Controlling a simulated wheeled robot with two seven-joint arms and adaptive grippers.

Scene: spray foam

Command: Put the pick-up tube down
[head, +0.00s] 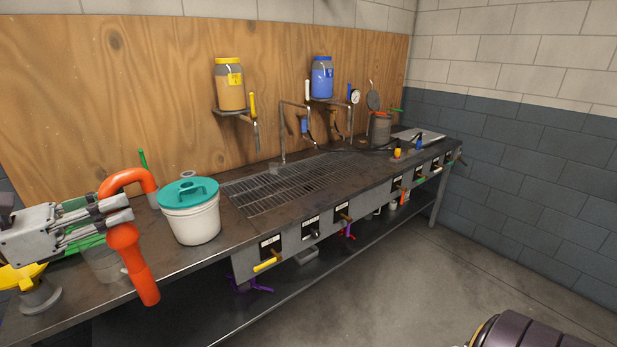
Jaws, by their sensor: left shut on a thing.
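The pick-up tube seems to be the orange-red hooked pipe (134,264) at the left of the head view. Its curved top bends right towards the white bucket, and its thick straight part slants down in front of the bench's front edge. My left gripper (122,215) is shut on the tube between the bend and the straight part; the grey fingers hide part of it. The tube's lower end appears clear of any surface. My right gripper is not in view.
The white bucket (191,222) with a teal lid stands right of the tube. A yellow funnel-like piece (22,277) and a grey container (104,262) are at the left. The metal grate (290,187) is mostly clear. Jars (230,88) (322,78) stand on wall shelves.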

